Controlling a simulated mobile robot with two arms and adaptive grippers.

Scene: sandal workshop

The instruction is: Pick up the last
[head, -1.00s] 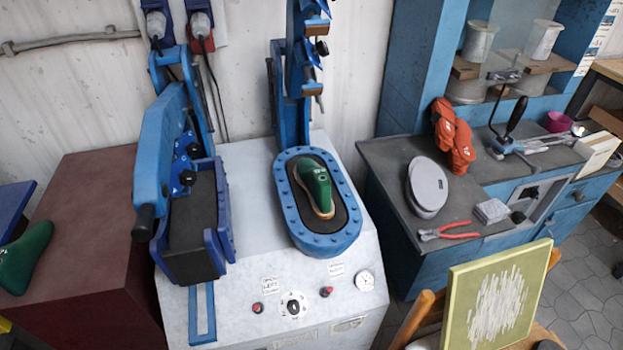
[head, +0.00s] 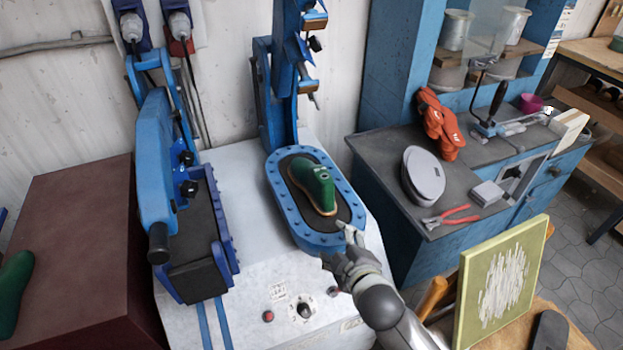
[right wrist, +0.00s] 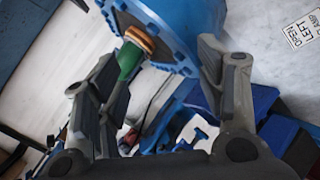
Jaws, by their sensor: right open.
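The green last (head: 314,186) with a tan sole edge lies on the dark pad of the blue oval press bed (head: 345,237). My right gripper (head: 338,245) is at the front right rim of that bed, nearer the camera than the last and apart from it. In the right wrist view its fingers (right wrist: 160,58) are spread and empty. The last's green part and tan sole (right wrist: 128,58) show beyond them, closer to the left finger. My left gripper is not in view.
A blue clamp press (head: 160,170) stands left of the bed on the white machine (head: 250,285). A second green last (head: 12,290) lies at the far left edge by the maroon cabinet (head: 90,240). A blue upright (head: 268,100) rises behind the bed.

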